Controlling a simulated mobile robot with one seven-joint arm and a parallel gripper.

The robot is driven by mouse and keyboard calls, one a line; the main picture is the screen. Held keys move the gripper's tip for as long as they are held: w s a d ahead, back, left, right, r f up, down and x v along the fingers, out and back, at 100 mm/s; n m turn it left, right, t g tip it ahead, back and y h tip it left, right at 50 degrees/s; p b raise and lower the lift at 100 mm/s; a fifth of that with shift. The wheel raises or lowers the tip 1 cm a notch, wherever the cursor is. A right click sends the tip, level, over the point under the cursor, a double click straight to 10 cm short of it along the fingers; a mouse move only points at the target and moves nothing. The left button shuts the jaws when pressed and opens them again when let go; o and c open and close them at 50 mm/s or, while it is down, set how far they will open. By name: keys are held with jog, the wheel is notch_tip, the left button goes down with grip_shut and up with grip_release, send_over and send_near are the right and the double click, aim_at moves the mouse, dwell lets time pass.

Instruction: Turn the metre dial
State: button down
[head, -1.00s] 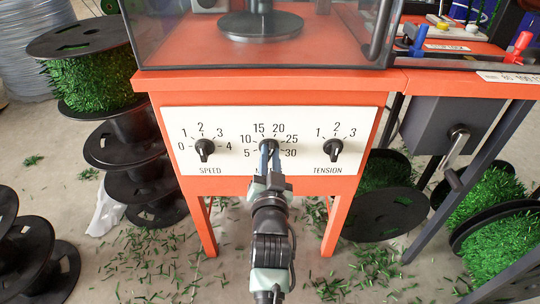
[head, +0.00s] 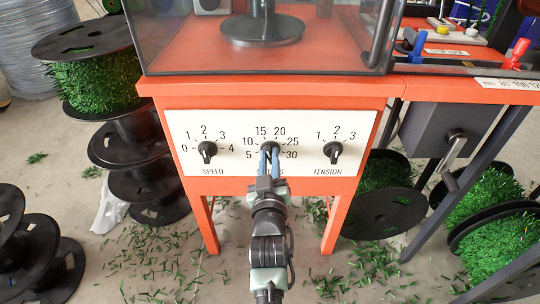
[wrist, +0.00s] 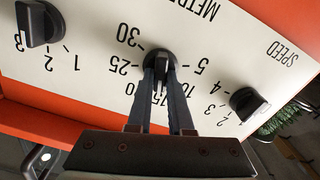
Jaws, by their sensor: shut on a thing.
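The metre dial (head: 269,149) is a black round knob at the middle of the white panel, between the speed and tension dials, with numbers from 5 to 30 around it. It also shows in the wrist view (wrist: 159,58), where the panel appears upside down. My gripper (head: 269,152) reaches it from the front. In the wrist view its two dark fingers (wrist: 161,78) lie on either side of the knob's raised grip and are shut on it. The fingers hide part of the knob and its label, and I cannot tell its exact setting.
The speed dial (head: 207,150) and tension dial (head: 333,151) flank the metre dial on the panel (head: 240,120). The orange machine table (head: 320,82) overhangs above. Black spools (head: 128,155) stand at left. A crank (head: 455,160) hangs at right. Green clippings litter the floor.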

jog(key=shift+f+n, duration=0.1)
jog(key=shift+n, duration=0.5)
jog(key=c, duration=0.8)
grip_release()
jog(key=s+p, duration=0.5)
jog(key=s, duration=0.8)
